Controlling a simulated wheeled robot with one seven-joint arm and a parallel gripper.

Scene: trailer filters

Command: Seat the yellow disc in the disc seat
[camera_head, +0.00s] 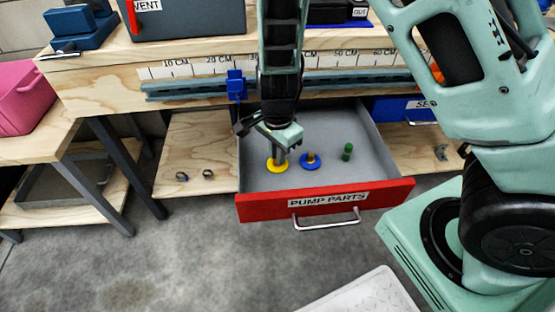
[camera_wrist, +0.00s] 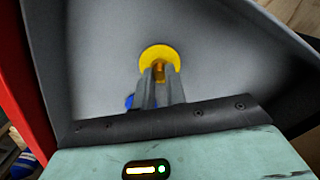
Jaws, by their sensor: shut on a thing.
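The yellow disc (camera_head: 275,166) is at the left side of the open drawer, under my gripper (camera_head: 279,157). In the wrist view the yellow disc (camera_wrist: 158,55) lies flat against the grey drawer floor, with an orange-brown knob at its middle. My gripper (camera_wrist: 160,76) is shut on that knob, its fingers pointing down from above. I cannot tell whether the disc touches the drawer floor or is slightly raised. I cannot make out the disc seat in either view.
The open drawer (camera_head: 330,199) has a red front labelled PUMP PARTS. A blue disc (camera_head: 311,161) and a green cylinder (camera_head: 347,152) stand right of the yellow disc. Two small rings lie on the wooden shelf at left. The workbench edge with a ruler overhangs behind.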

